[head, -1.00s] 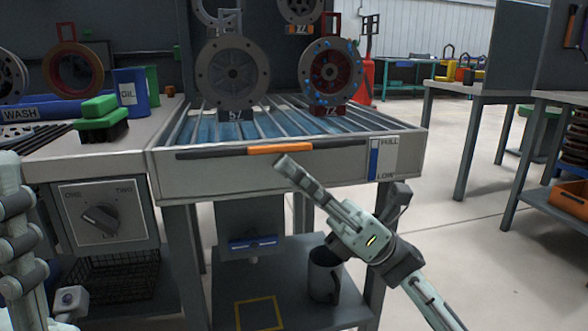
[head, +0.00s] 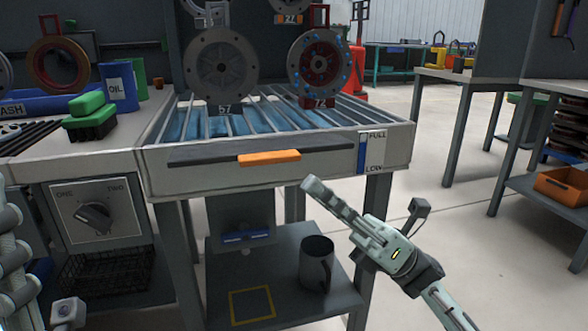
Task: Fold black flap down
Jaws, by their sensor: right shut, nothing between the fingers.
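The black flap (head: 205,157) is a dark strip with an orange grip (head: 270,158) along the front of the grated wash station (head: 330,150). It sticks out slightly from the front panel. My right gripper (head: 308,183) is shut and empty, in front of the station, below and to the right of the orange grip, apart from the flap.
Two round flanges, tagged 57 (head: 222,65) and 72 (head: 321,65), hang over the grate. A green brush (head: 90,115) and a blue oil can (head: 119,87) stand on the left counter. A dark mug (head: 316,265) stands on the lower shelf.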

